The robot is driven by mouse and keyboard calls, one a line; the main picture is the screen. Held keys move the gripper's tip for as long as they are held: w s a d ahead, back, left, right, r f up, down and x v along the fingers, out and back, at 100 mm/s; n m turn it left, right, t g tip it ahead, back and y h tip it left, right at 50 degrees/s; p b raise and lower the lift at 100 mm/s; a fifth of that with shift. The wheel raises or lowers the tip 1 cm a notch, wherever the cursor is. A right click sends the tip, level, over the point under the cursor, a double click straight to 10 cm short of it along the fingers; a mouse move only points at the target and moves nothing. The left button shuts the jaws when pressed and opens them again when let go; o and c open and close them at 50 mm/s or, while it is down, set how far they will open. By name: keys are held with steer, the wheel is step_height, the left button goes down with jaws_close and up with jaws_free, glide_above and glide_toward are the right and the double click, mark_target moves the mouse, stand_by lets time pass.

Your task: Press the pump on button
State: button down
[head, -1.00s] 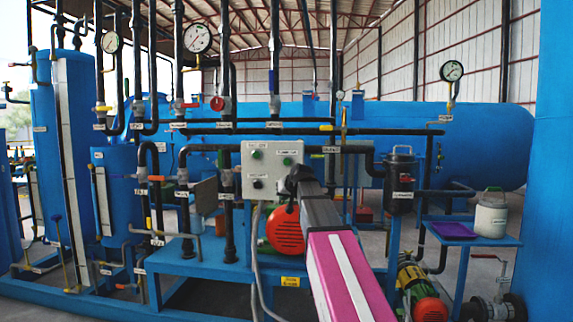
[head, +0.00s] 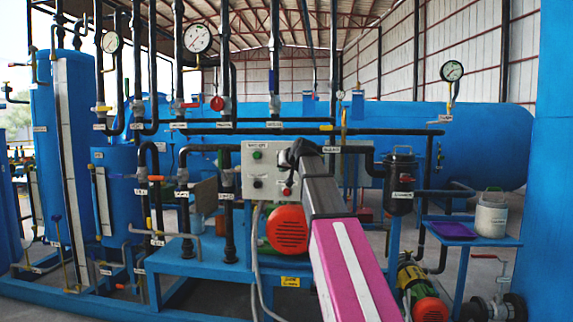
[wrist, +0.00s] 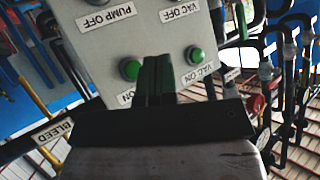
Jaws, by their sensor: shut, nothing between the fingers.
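The grey control box (head: 250,176) stands left of my arm in the head view. In the wrist view it appears upside down, with its labels inverted. The pump on button (wrist: 131,70) is green, at left there, and its label is partly hidden behind my gripper. The green vac on button (wrist: 194,55) is to its right. My gripper (wrist: 158,60) is shut and empty, its dark fingers between these two buttons and closer to the pump on button. Contact cannot be told. In the head view my gripper (head: 290,153) hides the pump on button.
On the box, a red button (head: 287,191) and a black button (head: 258,183) sit in the lower row, and the vac on button (head: 257,155) at upper left. Black pipes (head: 229,235) stand left of the box. A red motor (head: 287,229) sits below it.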

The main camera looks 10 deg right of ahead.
steer(key=w+d, duration=0.2)
steer(key=w, duration=0.5)
steer(key=shift+w+d, duration=0.25)
steer(key=shift+w, duration=0.1)
steer(key=shift+w, duration=0.1)
stand_by(1.7)
steer(key=shift+w+d, duration=0.1)
steer(key=shift+w, duration=0.2)
